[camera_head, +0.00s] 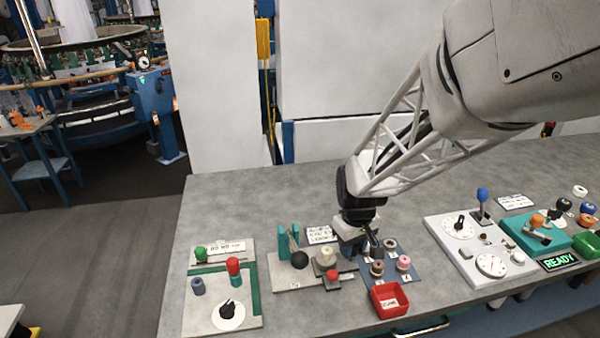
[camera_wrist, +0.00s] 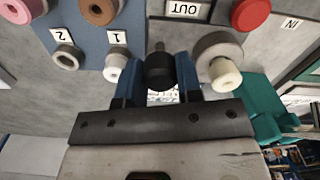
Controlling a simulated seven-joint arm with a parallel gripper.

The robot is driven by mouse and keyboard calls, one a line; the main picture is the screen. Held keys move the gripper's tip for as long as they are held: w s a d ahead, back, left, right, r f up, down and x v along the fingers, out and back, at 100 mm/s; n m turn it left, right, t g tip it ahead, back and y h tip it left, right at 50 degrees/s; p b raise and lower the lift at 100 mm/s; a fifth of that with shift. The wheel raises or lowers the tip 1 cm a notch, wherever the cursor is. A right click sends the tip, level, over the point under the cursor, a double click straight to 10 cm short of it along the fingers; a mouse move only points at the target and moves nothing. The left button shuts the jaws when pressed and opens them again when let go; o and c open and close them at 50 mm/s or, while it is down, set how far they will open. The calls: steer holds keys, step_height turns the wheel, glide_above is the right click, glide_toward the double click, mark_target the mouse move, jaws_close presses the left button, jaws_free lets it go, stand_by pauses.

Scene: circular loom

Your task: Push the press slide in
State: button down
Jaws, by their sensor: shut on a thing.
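My gripper (camera_head: 360,243) points down at the right end of the press fixture. In the wrist view its blue fingers (camera_wrist: 158,90) are shut on a black cylindrical handle (camera_wrist: 160,68), apparently the press slide's. The fixture's grey base (camera_head: 291,281) carries a black ball (camera_head: 299,260), a cream bobbin (camera_head: 326,254) in a grey ring and a red knob (camera_head: 332,276). The bobbin (camera_wrist: 226,75) is close beside the gripper in the wrist view. An OUT label (camera_wrist: 183,10) lies near the handle and an IN label (camera_wrist: 292,22) farther right. The slide's joint with the base is hidden.
A blue mat (camera_wrist: 80,40) with several spools adjoins the gripper, and a red box (camera_head: 388,300) stands in front. Green uprights (camera_head: 284,241) rise at the fixture's left. A control panel (camera_head: 467,262) is to the right and another board (camera_head: 198,318) to the left.

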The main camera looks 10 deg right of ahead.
steer(key=shift+a, duration=2)
steer(key=c, duration=0.8)
jaws_free()
steer(key=shift+r, duration=0.15)
steer(key=shift+r, duration=3.8)
